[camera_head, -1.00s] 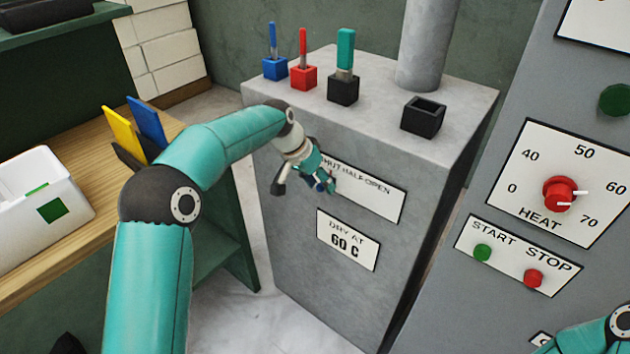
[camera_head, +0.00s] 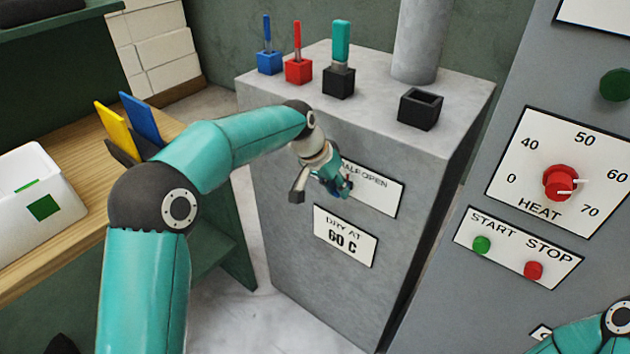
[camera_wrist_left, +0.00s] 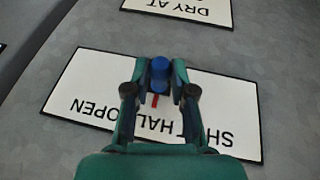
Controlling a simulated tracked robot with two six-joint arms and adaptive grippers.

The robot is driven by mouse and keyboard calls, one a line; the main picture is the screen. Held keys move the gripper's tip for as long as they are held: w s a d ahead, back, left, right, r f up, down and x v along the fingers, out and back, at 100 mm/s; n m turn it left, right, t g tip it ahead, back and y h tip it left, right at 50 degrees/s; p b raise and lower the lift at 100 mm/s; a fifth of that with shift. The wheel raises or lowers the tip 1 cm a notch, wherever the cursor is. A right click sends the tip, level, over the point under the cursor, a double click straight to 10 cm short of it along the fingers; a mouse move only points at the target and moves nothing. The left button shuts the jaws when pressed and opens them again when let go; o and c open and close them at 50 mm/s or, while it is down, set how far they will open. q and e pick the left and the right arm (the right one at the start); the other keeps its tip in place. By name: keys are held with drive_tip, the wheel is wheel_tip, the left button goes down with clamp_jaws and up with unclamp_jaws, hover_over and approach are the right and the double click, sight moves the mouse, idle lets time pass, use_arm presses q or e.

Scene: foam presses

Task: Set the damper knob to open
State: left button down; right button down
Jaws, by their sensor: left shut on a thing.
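The damper plate (camera_head: 384,199) is a white label on the front of the grey cabinet, lettered SHUT, HALF, OPEN from left to right. It appears upside down in the left wrist view (camera_wrist_left: 85,72). The damper knob (camera_wrist_left: 159,72) is blue, with a red pointer mark near the word HALF, which is partly covered. My left gripper (camera_wrist_left: 162,80) is shut on the knob, one finger on each side. In the head view my left gripper (camera_head: 341,187) covers the plate's left part and mostly hides the knob. My right gripper is out of view.
A DRY AT 60 C label (camera_head: 345,237) lies below the plate. The cabinet top carries blue, red and black holders with tools and an empty black holder (camera_head: 421,109). The grey heat panel (camera_head: 470,195) stands right; a wooden bench (camera_head: 85,235) stands left.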

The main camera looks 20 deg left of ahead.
sight(360, 199)
use_arm(q)
drive_tip(key=d, duration=0.2)
drive_tip(key=s+d, duration=0.1)
drive_tip(key=d, duration=0.1)
drive_tip(key=s+d, duration=0.1)
drive_tip(key=d, duration=0.1)
drive_tip(key=shift+s, duration=0.1)
drive_tip(key=c, duration=1)
unclamp_jaws()
drive_tip(key=shift+o, duration=0.2)
drive_tip(key=v, duration=1.2)
drive_tip(key=shift+a, duration=0.1)
